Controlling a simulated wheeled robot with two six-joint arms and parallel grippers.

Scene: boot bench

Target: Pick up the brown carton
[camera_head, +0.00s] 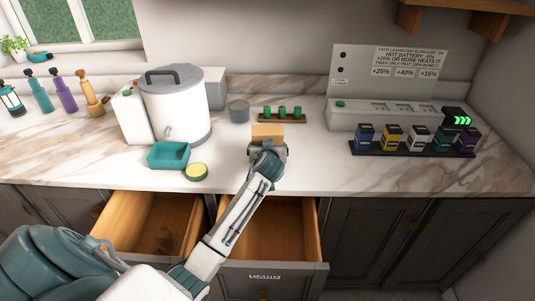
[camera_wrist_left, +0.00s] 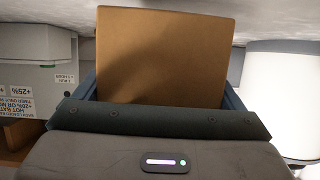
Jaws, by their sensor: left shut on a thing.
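The brown carton (camera_head: 267,131) is a small box at the end of my left arm, over the back middle of the marble counter. My left gripper (camera_head: 267,146) is shut on it, and the arm reaches in from the lower left. In the left wrist view the carton (camera_wrist_left: 165,55) fills the space between the fingers of the gripper (camera_wrist_left: 160,95). The arm hides part of the carton, and I cannot tell whether it touches the counter. My right gripper is not in view.
Behind the carton is a rack with green pieces (camera_head: 282,113). Left stand a large white pot (camera_head: 175,112), a teal tray (camera_head: 168,155) and a round yellow-topped item (camera_head: 197,171). Right is a dark tray of colored batteries (camera_head: 412,152). Two drawers (camera_head: 150,222) stand open below.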

